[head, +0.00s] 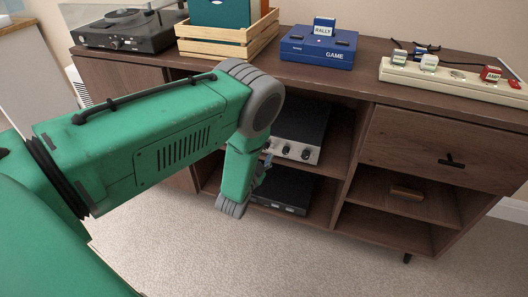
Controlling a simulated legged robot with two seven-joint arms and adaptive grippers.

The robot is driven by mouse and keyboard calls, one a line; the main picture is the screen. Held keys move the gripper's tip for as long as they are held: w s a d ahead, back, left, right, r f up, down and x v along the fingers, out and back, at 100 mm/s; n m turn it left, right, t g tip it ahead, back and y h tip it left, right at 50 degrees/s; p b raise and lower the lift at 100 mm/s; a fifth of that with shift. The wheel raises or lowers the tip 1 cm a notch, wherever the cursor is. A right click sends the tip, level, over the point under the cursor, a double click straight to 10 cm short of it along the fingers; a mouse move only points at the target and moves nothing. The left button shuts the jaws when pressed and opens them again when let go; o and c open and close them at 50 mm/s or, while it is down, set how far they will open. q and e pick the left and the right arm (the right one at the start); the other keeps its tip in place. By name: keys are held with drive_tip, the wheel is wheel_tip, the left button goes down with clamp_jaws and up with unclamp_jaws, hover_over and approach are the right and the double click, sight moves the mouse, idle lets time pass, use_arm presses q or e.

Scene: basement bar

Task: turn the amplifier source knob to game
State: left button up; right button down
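The amplifier (299,122) is a dark box with a silver front panel and black round knobs (306,154) on the middle shelf of the wooden cabinet. The left end of its front is partly behind my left arm. Labels on the panel are too small to read, so I cannot tell which is the source knob or where it points. My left gripper (264,168) is small and partly hidden by my green forearm, just in front of the amplifier's lower left front. Whether its fingers are open, or touch a knob, is unclear. My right gripper is out of view.
A black device (288,192) sits on the shelf below. On the cabinet top (350,78) are a turntable (125,30), a wooden crate (225,42), a blue GAME console (318,48) and a power strip (455,83) with plugs. Carpet (300,255) in front is clear.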

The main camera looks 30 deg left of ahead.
use_arm(q)
drive_tip(key=v, duration=1.1)
drive_tip(key=shift+f, duration=0.15)
drive_tip(key=s+d+f+n+g+h, duration=0.1)
drive_tip(key=s+d+f+n+g, duration=0.15)
drive_tip(key=s+f+g, duration=0.5)
drive_tip(key=s+d+r+n+g+h, duration=0.1)
drive_tip(key=s+d+n+g+h, duration=0.2)
drive_tip(key=s+g, duration=1)
drive_tip(key=s+d+r+t+p, duration=0.1)
drive_tip(key=s+r+t+p, duration=0.3)
drive_tip(key=r+p, duration=0.9)
drive_tip(key=s, duration=0.2)
drive_tip(key=shift+s+r, duration=0.3)
drive_tip(key=shift+o, duration=0.5)
drive_tip(key=shift+w, duration=0.1)
